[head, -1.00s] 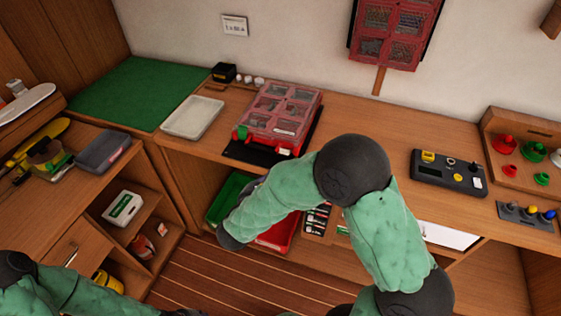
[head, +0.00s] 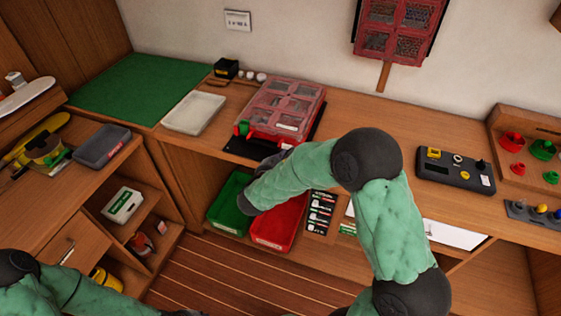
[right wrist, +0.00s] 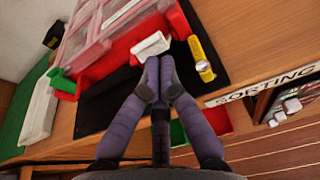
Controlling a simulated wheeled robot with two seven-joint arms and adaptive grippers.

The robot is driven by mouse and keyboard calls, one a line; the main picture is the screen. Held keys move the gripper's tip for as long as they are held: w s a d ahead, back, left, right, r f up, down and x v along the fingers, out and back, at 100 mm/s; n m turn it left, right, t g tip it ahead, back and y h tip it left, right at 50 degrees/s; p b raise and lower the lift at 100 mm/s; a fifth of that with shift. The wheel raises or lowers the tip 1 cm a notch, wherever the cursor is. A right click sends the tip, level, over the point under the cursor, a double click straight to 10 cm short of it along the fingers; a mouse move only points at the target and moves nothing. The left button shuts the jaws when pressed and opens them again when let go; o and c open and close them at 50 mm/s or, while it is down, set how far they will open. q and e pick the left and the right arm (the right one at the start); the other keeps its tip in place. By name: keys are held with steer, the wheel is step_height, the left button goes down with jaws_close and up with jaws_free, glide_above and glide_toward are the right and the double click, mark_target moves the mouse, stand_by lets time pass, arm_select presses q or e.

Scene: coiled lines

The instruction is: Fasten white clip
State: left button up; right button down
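The red case with a clear compartment lid (head: 283,104) lies on a black mat (head: 242,149) on the bench. The white clip (right wrist: 151,46) juts from the case's red front edge in the right wrist view. A green clip (right wrist: 63,83) sits farther left on the same edge and shows in the head view (head: 242,129). My right gripper (right wrist: 158,66) has its fingertips together, right at the white clip's lower side; nothing shows between them. Whether they touch the clip is unclear. My left arm shows at the lower left of the head view; its gripper is out of frame.
A yellow tool with a silver knob (right wrist: 203,62) lies just right of the white clip. Green (head: 228,205) and red (head: 280,225) bins stand below the bench edge. A white tray (head: 194,112) lies left of the case; a dark device (head: 455,170) lies right.

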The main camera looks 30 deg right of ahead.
stand_by(0.4)
steer(key=shift+r+g+y+p, duration=0.3)
steer(key=shift+p, duration=0.6)
steer(key=shift+w+d+r+g+y+p, duration=0.15)
steer(key=shift+r+g+y+p, duration=0.2)
steer(key=shift+p, duration=0.8)
steer(key=shift+w+d+r+g+y+p, duration=0.15)
steer(key=shift+r+g+y+p, duration=0.15)
steer(key=shift+p, duration=0.85)
steer(key=r+g+y+p, duration=0.1)
steer(key=p, duration=0.4)
steer(key=w+d+r+g+y+p, duration=0.1)
steer(key=y+p, duration=0.1)
steer(key=p, duration=0.4)
steer(key=d+r+g+y+p, duration=0.1)
steer(key=g+y+p, duration=0.1)
steer(key=p, duration=0.3)
steer(key=shift+w+d, duration=0.1)
steer(key=shift+w, duration=0.3)
steer(key=shift+w+d+y+p, duration=0.15)
steer(key=shift+y+p, duration=0.1)
steer(key=shift+p, duration=0.65)
steer(key=shift+f+b, duration=0.2)
steer(key=shift+b, duration=0.1)
steer(key=shift+r, duration=0.15)
